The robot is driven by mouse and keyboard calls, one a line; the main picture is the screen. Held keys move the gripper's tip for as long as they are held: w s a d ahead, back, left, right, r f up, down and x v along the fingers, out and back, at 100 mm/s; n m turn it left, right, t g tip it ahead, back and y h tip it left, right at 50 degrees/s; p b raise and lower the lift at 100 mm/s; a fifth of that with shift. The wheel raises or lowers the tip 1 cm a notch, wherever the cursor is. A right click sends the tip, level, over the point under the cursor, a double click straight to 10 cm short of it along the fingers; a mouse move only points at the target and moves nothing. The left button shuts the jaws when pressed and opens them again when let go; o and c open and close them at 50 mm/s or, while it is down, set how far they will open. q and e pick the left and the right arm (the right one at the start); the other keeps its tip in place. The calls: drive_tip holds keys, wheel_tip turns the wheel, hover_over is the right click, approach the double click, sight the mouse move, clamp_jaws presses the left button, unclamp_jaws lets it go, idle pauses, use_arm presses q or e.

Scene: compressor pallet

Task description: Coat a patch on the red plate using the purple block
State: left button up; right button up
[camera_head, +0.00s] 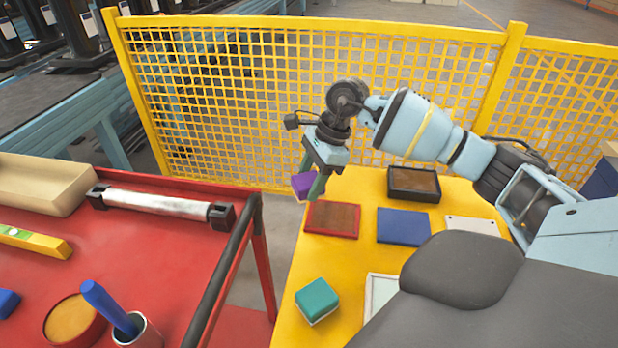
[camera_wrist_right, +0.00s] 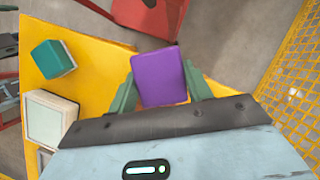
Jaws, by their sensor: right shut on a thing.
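My right gripper (camera_head: 311,178) is shut on the purple block (camera_head: 303,185). In the right wrist view the purple block (camera_wrist_right: 159,78) sits between the two green fingers of my gripper (camera_wrist_right: 160,88). The red plate (camera_head: 332,233) lies on the yellow table and has a brown face inside a red rim. The block is above the far-left corner of the red plate in the head view; I cannot tell how far above. The red plate does not show in the right wrist view. My left gripper is out of view.
On the yellow table (camera_head: 285,335) are a black tray (camera_head: 413,196) with brown content, a blue plate (camera_head: 403,227), a white plate (camera_head: 472,226) and a teal block (camera_head: 317,300). A yellow mesh fence (camera_head: 240,100) stands behind. A red cart (camera_head: 150,260) stands left across a gap.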

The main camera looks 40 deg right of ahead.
drive_tip(key=shift+r+p, duration=0.5)
drive_tip(key=shift+r, duration=0.6)
